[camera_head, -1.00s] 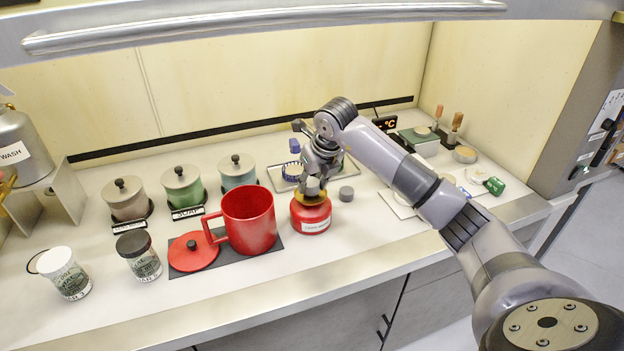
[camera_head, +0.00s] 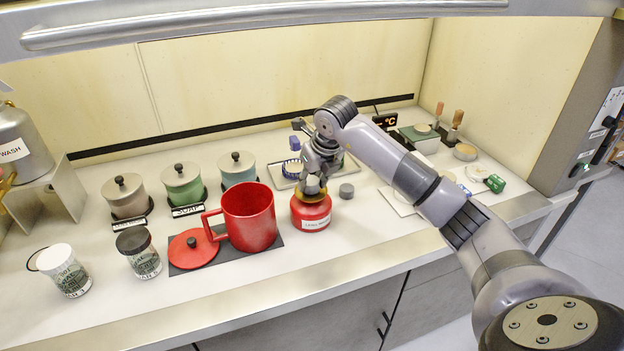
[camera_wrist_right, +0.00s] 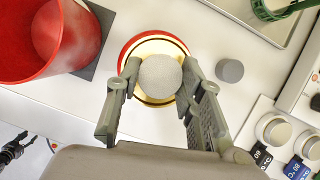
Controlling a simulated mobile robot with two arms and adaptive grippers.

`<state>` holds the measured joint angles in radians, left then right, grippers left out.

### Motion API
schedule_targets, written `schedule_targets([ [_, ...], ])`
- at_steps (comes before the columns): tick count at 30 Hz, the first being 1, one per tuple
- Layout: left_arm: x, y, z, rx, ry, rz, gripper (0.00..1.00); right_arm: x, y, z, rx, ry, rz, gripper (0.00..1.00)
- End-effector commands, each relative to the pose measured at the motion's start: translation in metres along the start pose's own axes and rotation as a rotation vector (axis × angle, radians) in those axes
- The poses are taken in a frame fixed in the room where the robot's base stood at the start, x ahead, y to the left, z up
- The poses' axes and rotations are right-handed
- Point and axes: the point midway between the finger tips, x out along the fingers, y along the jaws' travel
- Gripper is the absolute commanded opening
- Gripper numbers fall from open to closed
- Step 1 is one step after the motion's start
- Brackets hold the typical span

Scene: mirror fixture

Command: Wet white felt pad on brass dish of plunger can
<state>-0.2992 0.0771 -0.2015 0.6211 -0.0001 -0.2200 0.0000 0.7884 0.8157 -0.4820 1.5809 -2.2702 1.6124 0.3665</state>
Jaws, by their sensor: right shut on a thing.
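The red plunger can (camera_head: 312,212) stands upright on the bench, with a white label on its front. Its brass dish (camera_wrist_right: 152,45) shows in the right wrist view as a yellow ring on top. My right gripper (camera_head: 315,182) is directly over the can. It is shut on the pale round felt pad (camera_wrist_right: 160,76), which lies over the brass dish between the fingertips. I cannot tell whether the pad is touching or pressing the dish. My left gripper is not in view.
A red mug (camera_head: 249,217) stands just left of the can on a dark mat, beside a red lid (camera_head: 193,251). A small grey cylinder (camera_head: 346,191) is close on the right. Lidded pots (camera_head: 183,185) line the back left.

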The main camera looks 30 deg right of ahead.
Motion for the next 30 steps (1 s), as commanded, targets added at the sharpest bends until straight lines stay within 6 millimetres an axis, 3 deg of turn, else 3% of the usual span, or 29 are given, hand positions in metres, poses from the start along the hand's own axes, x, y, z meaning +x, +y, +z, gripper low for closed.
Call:
schedule_targets([
  [30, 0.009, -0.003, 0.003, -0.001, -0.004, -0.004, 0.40, 0.012, 0.000, -0.005, 0.000, 0.001, 0.000, 0.12],
])
